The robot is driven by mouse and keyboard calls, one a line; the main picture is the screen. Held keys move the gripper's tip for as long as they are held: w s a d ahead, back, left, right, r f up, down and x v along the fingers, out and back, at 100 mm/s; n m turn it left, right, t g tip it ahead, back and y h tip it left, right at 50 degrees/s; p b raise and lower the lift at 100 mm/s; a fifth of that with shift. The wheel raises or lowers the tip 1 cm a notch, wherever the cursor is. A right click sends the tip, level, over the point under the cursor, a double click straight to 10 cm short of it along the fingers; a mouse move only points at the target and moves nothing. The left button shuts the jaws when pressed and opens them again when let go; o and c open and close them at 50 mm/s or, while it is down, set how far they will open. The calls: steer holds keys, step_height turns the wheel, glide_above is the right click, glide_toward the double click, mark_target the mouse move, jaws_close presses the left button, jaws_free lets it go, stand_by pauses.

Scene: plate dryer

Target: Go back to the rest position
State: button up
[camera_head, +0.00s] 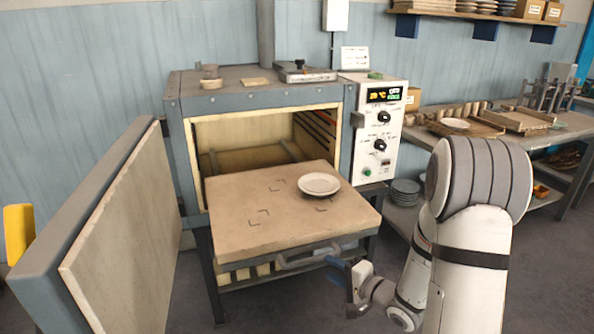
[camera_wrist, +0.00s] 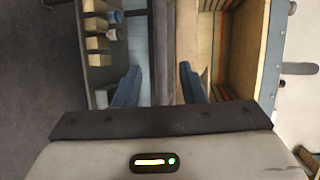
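My gripper (camera_head: 338,271) is at the front right edge of the pulled-out shelf, low beside its handle. A white plate (camera_head: 320,184) lies flat on the right part of the pulled-out shelf (camera_head: 245,225), inside or near corner marks. The dryer (camera_head: 265,98) stands open behind the shelf. Its thick door (camera_head: 125,235) is swung wide open to the left. My gripper does not touch the plate.
A control box (camera_head: 380,130) stands at the dryer's right. A bench (camera_head: 560,135) with plates and boards is on the right, with stacked plates (camera_head: 404,191) below. The shelf's front handle (camera_head: 310,256) is close to my gripper. Open floor lies in front of the dryer.

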steer(key=s+d+r+n+g+h+p, duration=0.25)
steer(key=d+r+h+p, duration=0.2)
steer(key=r, duration=0.25)
steer(key=s+d+r+n+g+h+p, duration=0.1)
steer(key=s+d+r+n+h+p, duration=0.15)
steer(key=r+h, duration=0.4)
steer(key=s+a+r+n+g+p, duration=0.2)
steer(key=s+r, duration=0.3)
steer(key=s, duration=0.4)
steer(key=s+a+r+n+g+y+p, duration=0.1)
steer(key=s+a+r+n+g+p, duration=0.1)
steer(key=s, duration=0.7)
step_height(320, 180, up, 3)
steer(key=shift+a+r+n+g+y+p, duration=0.1)
steer(key=shift+a+n+g+y+p, duration=0.25)
steer(key=shift+a+n+g, duration=0.45)
